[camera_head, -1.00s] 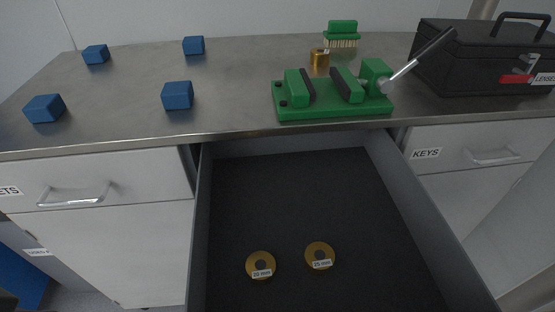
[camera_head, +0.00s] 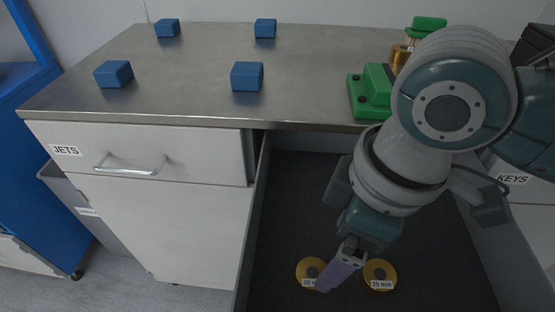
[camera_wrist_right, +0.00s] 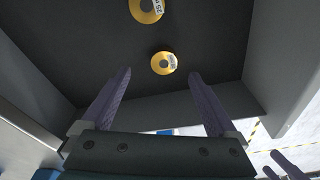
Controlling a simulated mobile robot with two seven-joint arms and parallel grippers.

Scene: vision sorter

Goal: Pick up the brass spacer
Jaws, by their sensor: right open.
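Two brass rings lie flat in the open dark drawer. The left ring (camera_head: 308,268) has a label partly hidden by my gripper; the right ring (camera_head: 380,274) reads 25 mm. In the right wrist view the 25 mm ring (camera_wrist_right: 147,9) is at the top edge, and the other ring (camera_wrist_right: 164,63) shows between the fingertips. A brass cylinder (camera_head: 399,56) stands on the bench, partly hidden by my right arm. My right gripper (camera_head: 336,278) is open and empty, above the drawer near the left ring. Purple fingers (camera_wrist_right: 286,163), apparently my left gripper's, show at lower right.
The drawer wall (camera_head: 252,225) is left of my right gripper. A green fixture (camera_head: 371,92), a green brush (camera_head: 428,24) and several blue blocks (camera_head: 247,76) stand on the bench (camera_head: 190,85). A black case (camera_head: 535,42) is at the far right.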

